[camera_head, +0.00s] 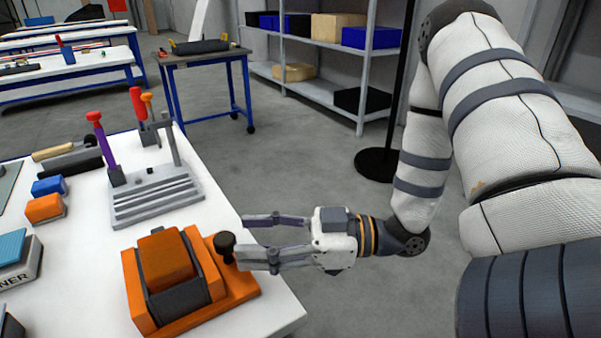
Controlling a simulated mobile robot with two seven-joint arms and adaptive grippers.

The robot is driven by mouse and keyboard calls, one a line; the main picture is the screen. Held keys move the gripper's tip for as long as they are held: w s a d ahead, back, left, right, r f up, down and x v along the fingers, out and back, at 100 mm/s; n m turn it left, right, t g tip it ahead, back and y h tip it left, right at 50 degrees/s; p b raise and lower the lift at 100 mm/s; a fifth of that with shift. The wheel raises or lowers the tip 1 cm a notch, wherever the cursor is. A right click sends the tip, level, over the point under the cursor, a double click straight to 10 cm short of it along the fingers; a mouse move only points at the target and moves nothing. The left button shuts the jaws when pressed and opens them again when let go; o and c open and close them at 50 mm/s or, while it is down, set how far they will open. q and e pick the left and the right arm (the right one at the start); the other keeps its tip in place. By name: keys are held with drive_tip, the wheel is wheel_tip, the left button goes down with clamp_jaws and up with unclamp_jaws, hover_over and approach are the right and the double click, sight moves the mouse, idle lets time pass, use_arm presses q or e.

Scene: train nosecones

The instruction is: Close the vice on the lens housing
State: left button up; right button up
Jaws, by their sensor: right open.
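The orange vice (141,299) sits near the front right edge of the white table. A block with an orange top and a dark grey lower part, likely the lens housing (167,262), sits in the middle of the vice between its orange walls. A black knob (225,241) stands at the vice's right side. My right gripper (243,240) comes in from the right and is open, its two fingers pointing at the knob. The lower fingertip is close by the knob; I cannot tell if they touch. My left gripper is not in view.
A grey tool rack (154,196) with several coloured-handled tools stands behind the vice. Blue (49,186) and orange (45,208) blocks lie to the left. Bare table lies left of the vice. A small side table (206,58) and shelving (330,47) stand further back.

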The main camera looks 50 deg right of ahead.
drive_tip(key=v, duration=0.9)
drive_tip(key=shift+o, duration=0.2)
drive_tip(key=shift+s+d+r, duration=0.1)
